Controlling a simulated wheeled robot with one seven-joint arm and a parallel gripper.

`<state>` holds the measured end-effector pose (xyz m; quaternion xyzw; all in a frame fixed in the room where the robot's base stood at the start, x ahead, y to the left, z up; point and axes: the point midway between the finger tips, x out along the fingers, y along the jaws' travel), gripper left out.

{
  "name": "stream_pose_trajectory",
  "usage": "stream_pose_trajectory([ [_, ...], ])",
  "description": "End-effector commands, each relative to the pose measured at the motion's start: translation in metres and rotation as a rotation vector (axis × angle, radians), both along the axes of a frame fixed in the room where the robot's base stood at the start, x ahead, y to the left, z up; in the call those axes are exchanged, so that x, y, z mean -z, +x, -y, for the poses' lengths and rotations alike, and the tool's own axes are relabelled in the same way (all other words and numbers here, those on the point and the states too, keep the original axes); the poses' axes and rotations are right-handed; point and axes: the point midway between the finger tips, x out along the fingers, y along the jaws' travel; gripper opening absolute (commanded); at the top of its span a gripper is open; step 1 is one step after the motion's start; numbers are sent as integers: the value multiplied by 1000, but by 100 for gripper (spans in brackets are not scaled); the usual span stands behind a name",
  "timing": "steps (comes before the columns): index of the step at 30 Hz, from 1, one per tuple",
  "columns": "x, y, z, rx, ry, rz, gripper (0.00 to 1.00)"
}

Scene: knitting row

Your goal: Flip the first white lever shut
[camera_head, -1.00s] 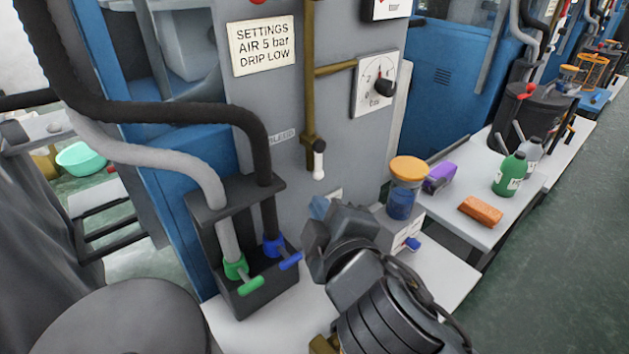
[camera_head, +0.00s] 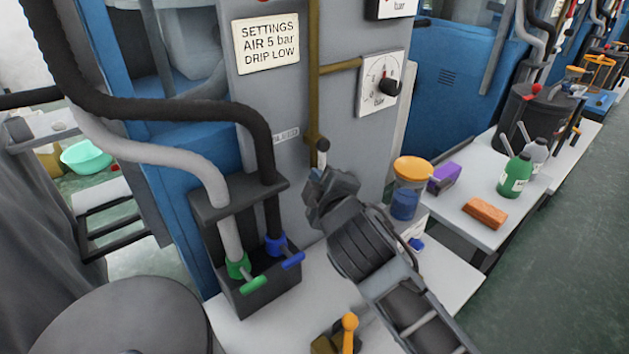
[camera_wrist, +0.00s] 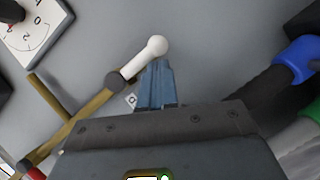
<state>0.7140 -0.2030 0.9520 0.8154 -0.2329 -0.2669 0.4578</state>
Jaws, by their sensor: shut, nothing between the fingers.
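The white lever (camera_wrist: 143,60) is in the wrist view, with a round knob and a dark pivot on a brass pipe (camera_wrist: 92,106). It lies roughly in line with the pipe. In the head view only a small part of the white lever (camera_head: 322,158) shows below its dark pivot; my gripper hides the rest. My gripper (camera_wrist: 158,66) is shut and empty, its blue-grey fingertips right beside the knob. I cannot tell whether they touch it. My gripper also shows in the head view (camera_head: 314,175), just below the pivot.
A dark bracket (camera_head: 240,195) with two hoses and green and blue T-handles stands left of my gripper. A gauge (camera_head: 380,82) is on the panel above right. An orange-lidded jar (camera_head: 408,190) stands to the right. A yellow-knobbed lever (camera_head: 349,322) is at the bottom.

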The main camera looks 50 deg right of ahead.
Motion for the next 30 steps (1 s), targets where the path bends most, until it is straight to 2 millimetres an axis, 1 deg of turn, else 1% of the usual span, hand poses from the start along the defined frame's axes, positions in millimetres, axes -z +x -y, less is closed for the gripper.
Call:
stream_pose_trajectory([
  [4, 2, 0, 5, 0, -1, 1, 0],
  [16, 3, 0, 5, 0, -6, -1, 0],
  [30, 5, 3, 8, -1, -79, -22, 0],
])
